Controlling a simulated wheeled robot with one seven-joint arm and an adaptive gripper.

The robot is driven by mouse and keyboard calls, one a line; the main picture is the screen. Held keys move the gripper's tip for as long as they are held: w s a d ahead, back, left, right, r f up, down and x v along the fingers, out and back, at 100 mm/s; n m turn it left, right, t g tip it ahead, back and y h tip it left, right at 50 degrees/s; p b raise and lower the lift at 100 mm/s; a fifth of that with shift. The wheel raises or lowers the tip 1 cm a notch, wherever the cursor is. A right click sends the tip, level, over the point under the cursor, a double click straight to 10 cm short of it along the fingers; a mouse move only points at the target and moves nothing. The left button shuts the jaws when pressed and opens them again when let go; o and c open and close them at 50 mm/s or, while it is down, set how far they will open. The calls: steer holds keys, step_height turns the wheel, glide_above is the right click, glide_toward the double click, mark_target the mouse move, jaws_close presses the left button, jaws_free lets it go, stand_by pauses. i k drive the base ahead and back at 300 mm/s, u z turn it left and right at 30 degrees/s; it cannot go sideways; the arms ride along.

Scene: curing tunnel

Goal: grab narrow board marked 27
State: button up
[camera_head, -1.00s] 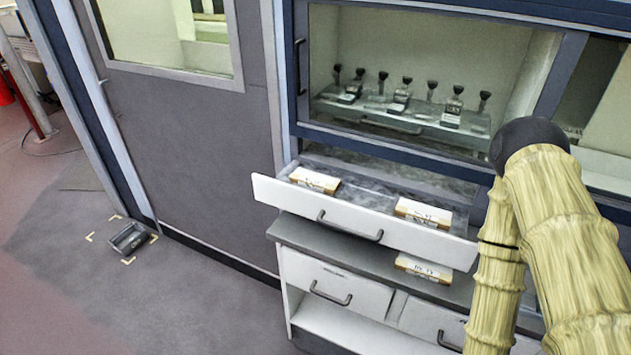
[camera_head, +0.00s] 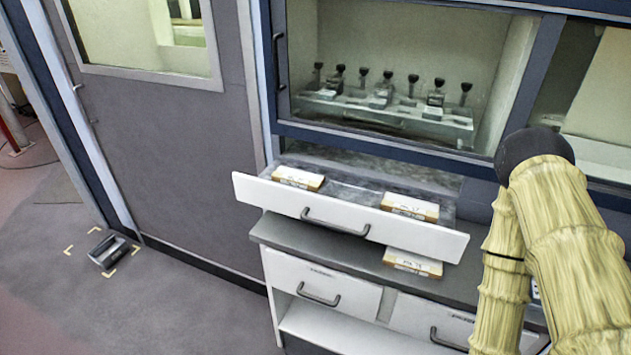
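Three small pale boards with printed labels are in view, and the print is too small to read, so I cannot tell which is marked 27. One board (camera_head: 298,178) lies at the left end of the open white drawer (camera_head: 340,221). A second board (camera_head: 410,206) lies towards the drawer's right end. A third board (camera_head: 413,262) lies on the dark counter just below the drawer's front. My yellow arm comes in at the right; its gripper is not in view.
Behind glass above the drawer, a clear rack (camera_head: 385,110) holds several dark-knobbed stamps. White closed drawers (camera_head: 322,284) sit below the counter (camera_head: 290,240). A grey tray (camera_head: 109,252) stands on the floor at left within corner marks. The floor at left is mostly clear.

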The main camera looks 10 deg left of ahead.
mark_target(293, 176)
steer(key=z, duration=0.2)
steer(key=k, duration=0.4)
steer(key=u, duration=0.95)
